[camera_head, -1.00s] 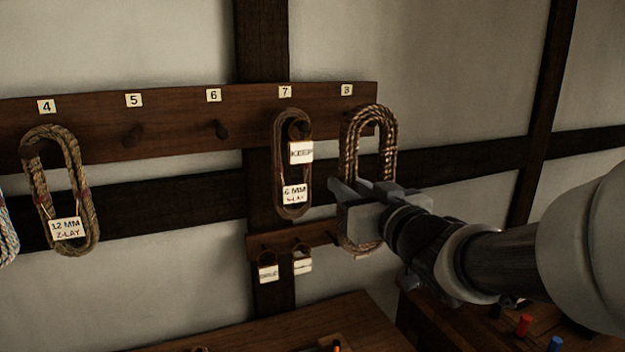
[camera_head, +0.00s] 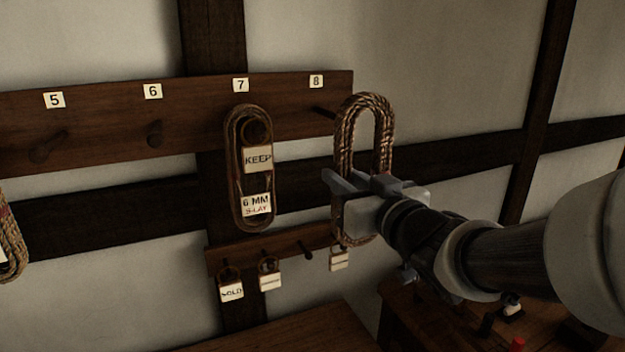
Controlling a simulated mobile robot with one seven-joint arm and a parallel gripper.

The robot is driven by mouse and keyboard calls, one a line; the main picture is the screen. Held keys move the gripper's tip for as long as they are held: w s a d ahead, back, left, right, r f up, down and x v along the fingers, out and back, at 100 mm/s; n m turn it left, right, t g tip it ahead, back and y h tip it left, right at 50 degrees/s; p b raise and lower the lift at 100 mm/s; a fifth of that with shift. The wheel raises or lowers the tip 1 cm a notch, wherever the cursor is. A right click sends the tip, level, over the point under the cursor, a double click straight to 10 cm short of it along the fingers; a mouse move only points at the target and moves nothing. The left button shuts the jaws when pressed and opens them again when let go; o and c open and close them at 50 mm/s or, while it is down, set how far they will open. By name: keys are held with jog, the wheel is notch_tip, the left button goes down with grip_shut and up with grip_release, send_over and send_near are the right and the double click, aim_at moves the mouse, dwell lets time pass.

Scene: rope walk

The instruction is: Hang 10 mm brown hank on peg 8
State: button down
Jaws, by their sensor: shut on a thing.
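The brown hank (camera_head: 347,130) is a long upright loop of twisted rope. My gripper (camera_head: 350,195) is shut on its lower part, hiding some of it. Peg 8 (camera_head: 323,112) sticks out of the upper board below the number 8 label (camera_head: 316,81). The hank's upper bend is just right of peg 8 in the picture, past the board's right end. The peg's tip comes close to the hank's left strand; I cannot tell if they touch. The hank's size marking is not readable.
A thinner hank (camera_head: 233,165) with KEEP and 6 MM tags hangs on peg 7, close left. Pegs 5 (camera_head: 47,147) and 6 (camera_head: 155,133) are bare. A lower rail (camera_head: 285,245) holds small tags. A bench (camera_head: 290,330) is below; bare wall lies right.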

jog(key=shift+f+b+x, duration=0.35)
jog(key=shift+b+x, duration=0.35)
jog(key=shift+x, duration=2.05)
jog(key=shift+f+b+x, duration=0.35)
jog(key=shift+b+x, duration=0.4)
jog(key=shift+x, duration=2)
jog(key=shift+f+b+x, duration=0.35)
jog(key=shift+b+x, duration=0.35)
jog(key=shift+x, duration=2.05)
jog(key=c, duration=1.4)
grip_release()
jog(key=shift+c, duration=0.2)
jog(key=shift+s+d+f, duration=0.1)
